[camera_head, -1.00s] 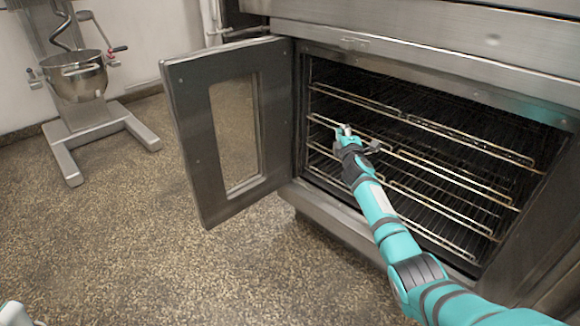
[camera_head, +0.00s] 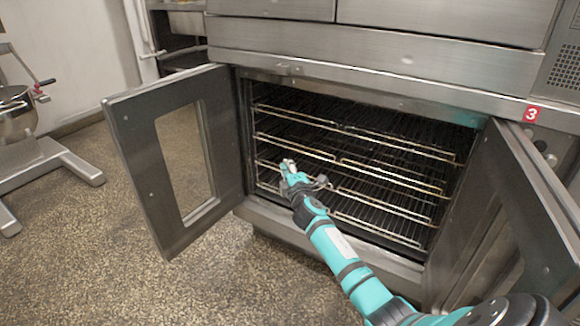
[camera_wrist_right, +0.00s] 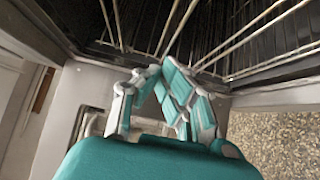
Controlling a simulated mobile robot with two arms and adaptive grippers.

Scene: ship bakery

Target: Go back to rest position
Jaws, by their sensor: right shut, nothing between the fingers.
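My right gripper (camera_head: 289,166) is in front of the open oven's racks in the head view, at the end of my teal arm that comes in from the lower right. In the right wrist view the gripper (camera_wrist_right: 162,68) shows its fingers drawn together at the tips, with nothing between them. The oven racks (camera_head: 350,165) lie beyond the fingertips. I cannot tell exactly how far the fingertips are from the oven opening. My left gripper is not in view.
The oven's left door (camera_head: 130,165) and right door (camera_head: 525,190) stand open on both sides of my right arm. A floor mixer (camera_head: 20,150) stands at the far left. The speckled floor (camera_head: 190,285) is clear in front of the left door.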

